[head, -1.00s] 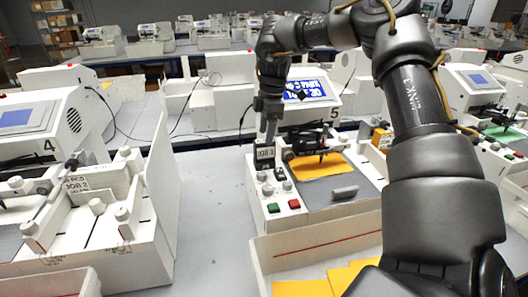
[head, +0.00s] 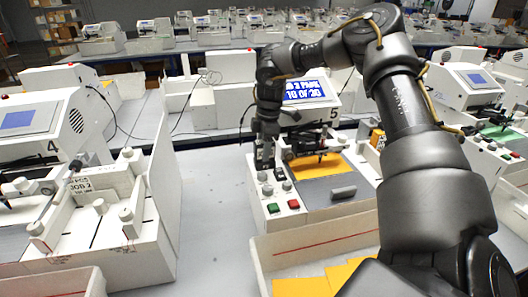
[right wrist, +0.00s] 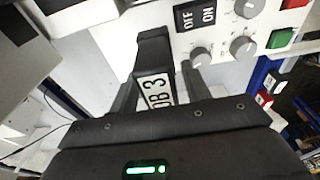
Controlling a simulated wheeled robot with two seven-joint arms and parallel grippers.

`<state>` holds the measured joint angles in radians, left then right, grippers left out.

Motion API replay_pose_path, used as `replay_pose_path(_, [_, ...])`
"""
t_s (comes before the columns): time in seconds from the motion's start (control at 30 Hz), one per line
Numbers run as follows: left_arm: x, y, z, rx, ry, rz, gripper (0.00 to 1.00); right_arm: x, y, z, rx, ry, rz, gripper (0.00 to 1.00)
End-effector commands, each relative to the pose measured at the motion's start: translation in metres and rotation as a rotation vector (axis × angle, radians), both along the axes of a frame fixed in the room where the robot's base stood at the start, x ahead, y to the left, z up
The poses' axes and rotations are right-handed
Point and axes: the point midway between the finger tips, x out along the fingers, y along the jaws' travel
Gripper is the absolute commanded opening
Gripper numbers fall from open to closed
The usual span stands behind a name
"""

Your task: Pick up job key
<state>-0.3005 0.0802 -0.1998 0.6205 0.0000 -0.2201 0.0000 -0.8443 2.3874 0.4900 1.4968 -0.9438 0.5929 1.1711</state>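The job key (right wrist: 155,92) is a black piece with a white label reading "OB 3", its first letter hidden. In the right wrist view it lies between the fingers of my right gripper (right wrist: 158,88). The fingers are open, with a gap visible on the right side of the key. In the head view my right gripper (head: 264,160) points down at the left edge of plotter 5 (head: 290,207) and covers most of the key. Whether the fingers touch the key I cannot tell. My left gripper is not in view.
The control panel with OFF/ON switch (right wrist: 195,16), grey knobs (right wrist: 243,48), and red and green buttons lies close by. Orange sheet (head: 320,166) lies on the plotter bed. Plotter 4 (head: 120,230) stands left, with clear grey table (head: 212,215) between. An open white bin (head: 318,246) is in front.

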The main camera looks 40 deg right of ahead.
Motion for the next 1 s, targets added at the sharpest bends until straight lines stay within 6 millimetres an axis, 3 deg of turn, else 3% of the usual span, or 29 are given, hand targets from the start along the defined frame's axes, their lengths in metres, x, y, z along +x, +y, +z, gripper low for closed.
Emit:
replay_pose_path(0.03, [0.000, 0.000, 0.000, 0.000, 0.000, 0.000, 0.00, 0.000, 0.000, 0.000, 0.000, 0.000, 0.000, 0.41])
replay_pose_path(0.3, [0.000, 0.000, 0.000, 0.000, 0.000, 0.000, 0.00, 0.000, 0.000, 0.000, 0.000, 0.000, 0.000, 0.08])
replay_pose_path(0.67, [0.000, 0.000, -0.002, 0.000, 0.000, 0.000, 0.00, 0.000, 0.000, 0.006, 0.000, -0.001, 0.000, 0.08])
replay_pose_path(0.87, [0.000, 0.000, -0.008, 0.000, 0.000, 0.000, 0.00, 0.001, 0.000, 0.033, -0.002, -0.006, 0.000, 0.08])
replay_pose_path(1.0, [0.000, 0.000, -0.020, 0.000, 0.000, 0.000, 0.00, -0.020, 0.009, 0.055, 0.000, -0.007, 0.002, 0.08])
